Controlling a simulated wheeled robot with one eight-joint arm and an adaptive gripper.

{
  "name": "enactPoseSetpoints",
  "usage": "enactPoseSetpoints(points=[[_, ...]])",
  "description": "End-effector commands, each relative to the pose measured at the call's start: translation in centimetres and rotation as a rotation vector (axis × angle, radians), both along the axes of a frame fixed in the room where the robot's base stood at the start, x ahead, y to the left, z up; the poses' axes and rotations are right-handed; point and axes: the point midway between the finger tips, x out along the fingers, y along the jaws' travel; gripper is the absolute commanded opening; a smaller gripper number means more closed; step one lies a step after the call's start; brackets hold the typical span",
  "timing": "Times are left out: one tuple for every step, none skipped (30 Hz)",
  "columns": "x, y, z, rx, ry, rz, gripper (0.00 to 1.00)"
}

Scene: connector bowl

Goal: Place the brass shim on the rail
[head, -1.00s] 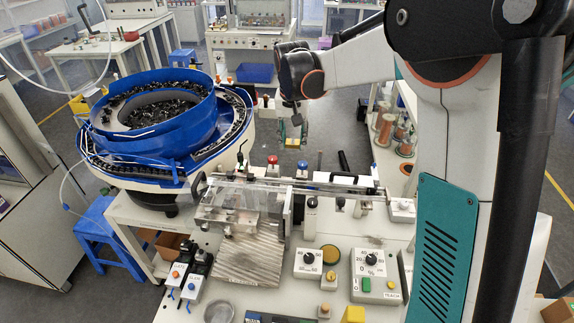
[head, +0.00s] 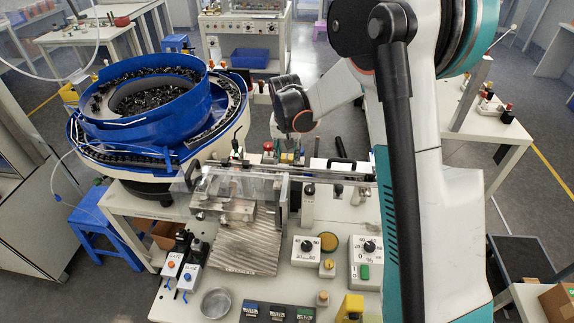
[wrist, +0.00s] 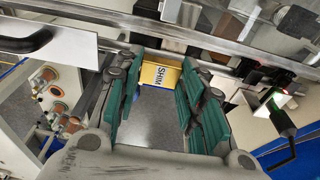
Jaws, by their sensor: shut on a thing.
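The brass shim (wrist: 160,77) is a small yellow-gold piece marked SHIM. In the wrist view it sits between the far ends of the green finger pads of my gripper (wrist: 158,82). My gripper (head: 290,150) is shut on it and shows small in the head view, behind the rail, with a yellow spot of the shim (head: 287,158) below it. The rail (head: 325,176) is a long metal track running right from the bowl feeder under a clear cover. In the wrist view the rail (wrist: 110,18) crosses the top, beyond the shim. I cannot tell the height of the shim over it.
The blue bowl feeder (head: 150,95) stands at the left, full of dark parts. Dial boxes (head: 306,250), a metal dish (head: 216,302) and a yellow block (head: 350,307) stand on the front bench. A black handle (wrist: 28,42) is at the wrist view's left.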

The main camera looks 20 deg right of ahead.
Motion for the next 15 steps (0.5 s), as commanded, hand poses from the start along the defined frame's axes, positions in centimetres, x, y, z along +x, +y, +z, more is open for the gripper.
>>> enactPoseSetpoints(points=[[0.0, 0.0, -0.2, 0.000, 0.000, 0.000, 0.08], [0.0, 0.0, -0.4, 0.000, 0.000, 0.000, 0.08], [0.0, 0.0, -0.6, 0.000, 0.000, 0.000, 0.08], [0.0, 0.0, -0.8, 0.000, 0.000, 0.000, 0.08], [0.0, 0.0, -1.1, 0.000, 0.000, 0.000, 0.08], [0.0, 0.0, -1.6, 0.000, 0.000, 0.000, 0.08], [0.0, 0.0, -2.1, 0.000, 0.000, 0.000, 0.08], [0.0, 0.0, -2.5, 0.000, 0.000, 0.000, 0.08], [0.0, 0.0, -3.2, 0.000, 0.000, 0.000, 0.08], [0.0, 0.0, -3.6, 0.000, 0.000, 0.000, 0.08], [0.0, 0.0, -4.0, 0.000, 0.000, 0.000, 0.08], [0.0, 0.0, -4.4, 0.000, 0.000, 0.000, 0.08], [0.0, 0.0, -4.5, 0.000, 0.000, 0.000, 0.08], [0.0, 0.0, -4.6, 0.000, 0.000, 0.000, 0.08], [0.0, 0.0, -4.6, 0.000, 0.000, 0.000, 0.08]])
